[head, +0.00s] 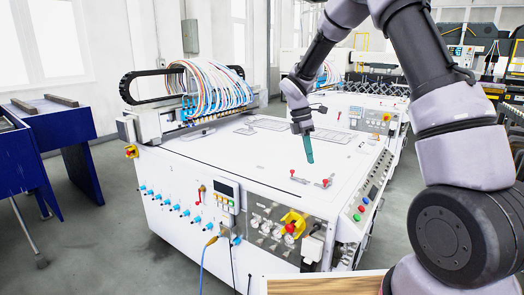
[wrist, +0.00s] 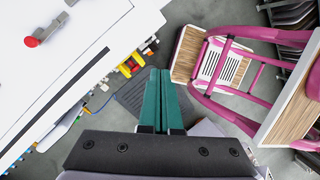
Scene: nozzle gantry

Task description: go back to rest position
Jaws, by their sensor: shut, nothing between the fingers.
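My gripper (head: 309,150) has long green fingers and hangs above the white top of the nozzle gantry machine (head: 245,165) in the head view. The fingers point down and are pressed together with nothing between them. In the wrist view the closed green fingers of my gripper (wrist: 161,75) point out over the grey floor, past the machine's edge. My arm comes in from the upper right of the head view and bends down to the gripper.
Red-handled clamps (head: 325,183) sit on the machine top, near the gripper. A yellow and red switch (head: 292,224) is on the machine's front. A blue table (head: 45,140) stands at left. A pink-framed piece with wooden surfaces (wrist: 240,70) is at right in the wrist view.

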